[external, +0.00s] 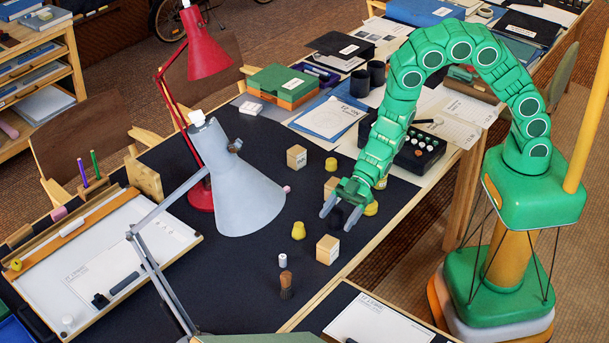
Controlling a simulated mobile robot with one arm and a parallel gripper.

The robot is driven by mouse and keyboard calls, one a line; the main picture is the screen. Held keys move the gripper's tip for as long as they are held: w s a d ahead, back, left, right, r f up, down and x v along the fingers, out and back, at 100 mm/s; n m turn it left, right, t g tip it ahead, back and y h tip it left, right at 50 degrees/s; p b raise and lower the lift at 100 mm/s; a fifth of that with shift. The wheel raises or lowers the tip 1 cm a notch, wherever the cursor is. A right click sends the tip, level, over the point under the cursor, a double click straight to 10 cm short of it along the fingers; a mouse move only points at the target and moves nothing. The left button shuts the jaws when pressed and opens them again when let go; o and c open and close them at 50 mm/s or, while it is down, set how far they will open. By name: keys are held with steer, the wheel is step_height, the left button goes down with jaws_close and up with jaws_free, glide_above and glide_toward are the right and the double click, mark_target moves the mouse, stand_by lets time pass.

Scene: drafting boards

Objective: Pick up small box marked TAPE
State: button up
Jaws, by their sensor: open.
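Several small tan boxes stand on the dark desk mat. One box (296,157) with marks on its face is near the middle of the mat, another box (327,249) with marks is nearer the front, and a third box (331,187) is partly hidden behind my gripper. The marks are too small to read, so I cannot tell which box says TAPE. My gripper (340,213) is open, pointing down at the mat between the third box and the front box.
A grey lamp (235,185) and a red lamp (205,60) rise to the left. A black tray (418,150) lies behind my arm.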

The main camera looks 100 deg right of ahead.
mark_target(332, 238)
steer(key=shift+s+a+f+y, duration=0.2)
steer(key=shift+a+y, duration=0.1)
steer(key=shift+a, duration=0.15)
steer(key=shift+s+a+f+y, duration=0.1)
steer(key=shift+a+f+y, duration=0.1)
steer(key=shift+a+y, duration=0.15)
steer(key=shift+a, duration=0.2)
steer(key=shift+x, duration=3.8)
steer(key=shift+f, duration=0.1)
steer(key=c, duration=1.1)
